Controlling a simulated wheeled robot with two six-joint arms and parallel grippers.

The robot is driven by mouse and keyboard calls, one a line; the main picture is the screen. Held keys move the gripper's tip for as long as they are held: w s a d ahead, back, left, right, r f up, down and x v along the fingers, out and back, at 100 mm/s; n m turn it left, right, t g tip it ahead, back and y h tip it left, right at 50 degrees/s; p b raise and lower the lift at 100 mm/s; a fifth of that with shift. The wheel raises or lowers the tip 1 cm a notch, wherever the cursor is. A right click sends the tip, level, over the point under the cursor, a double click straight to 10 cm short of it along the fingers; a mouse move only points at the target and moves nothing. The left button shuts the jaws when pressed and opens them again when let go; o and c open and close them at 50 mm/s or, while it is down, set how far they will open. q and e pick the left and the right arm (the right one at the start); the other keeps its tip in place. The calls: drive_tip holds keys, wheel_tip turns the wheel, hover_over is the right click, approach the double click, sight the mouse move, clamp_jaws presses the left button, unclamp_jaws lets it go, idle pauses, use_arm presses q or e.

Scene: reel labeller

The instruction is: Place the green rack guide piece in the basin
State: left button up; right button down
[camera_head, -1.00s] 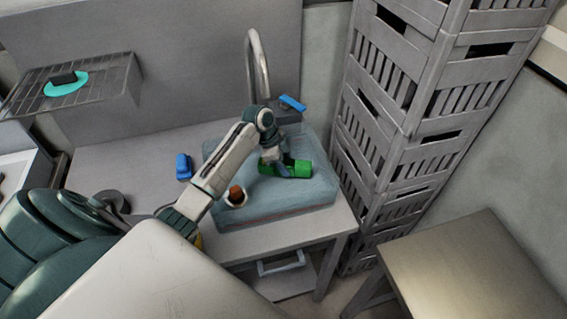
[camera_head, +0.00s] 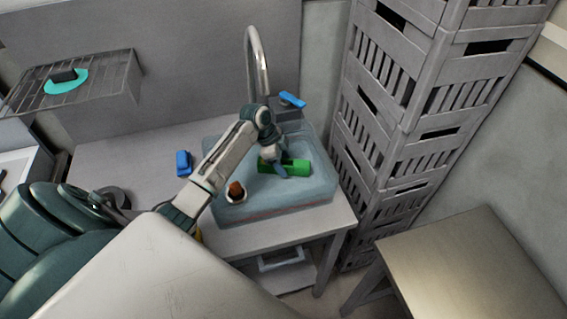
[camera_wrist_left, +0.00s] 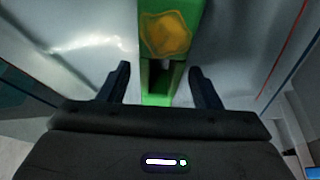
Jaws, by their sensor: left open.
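The green rack guide piece (camera_head: 298,166) lies over the blue-grey basin (camera_head: 318,190), within its outline in the head view. My left gripper (camera_head: 280,170) is right at the piece, over its middle. In the left wrist view the open left gripper (camera_wrist_left: 160,82) has one dark finger on each side of the green piece (camera_wrist_left: 165,35), with gaps showing. The piece has a yellowish patch and a slot. Shiny grey surfaces surround it there. The gripper hides part of the piece in the head view. My right gripper is not in view.
A tap (camera_head: 262,65) rises behind the basin. A white cup with a brown item (camera_head: 236,192) is at the basin's left front. Blue objects sit left (camera_head: 183,163) and behind (camera_head: 292,100). Stacked grey crates (camera_head: 400,120) stand close on the right.

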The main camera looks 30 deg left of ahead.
use_arm(q)
drive_tip(key=b+v, duration=0.3)
drive_tip(key=v, duration=0.7)
drive_tip(key=shift+s+a+r+b, duration=0.1)
drive_tip(key=shift+r+b, duration=0.15)
drive_tip(key=shift+b, duration=0.1)
drive_tip(key=shift+a+r, duration=0.1)
drive_tip(key=shift+r, duration=0.3)
drive_tip(key=shift+s, duration=0.1)
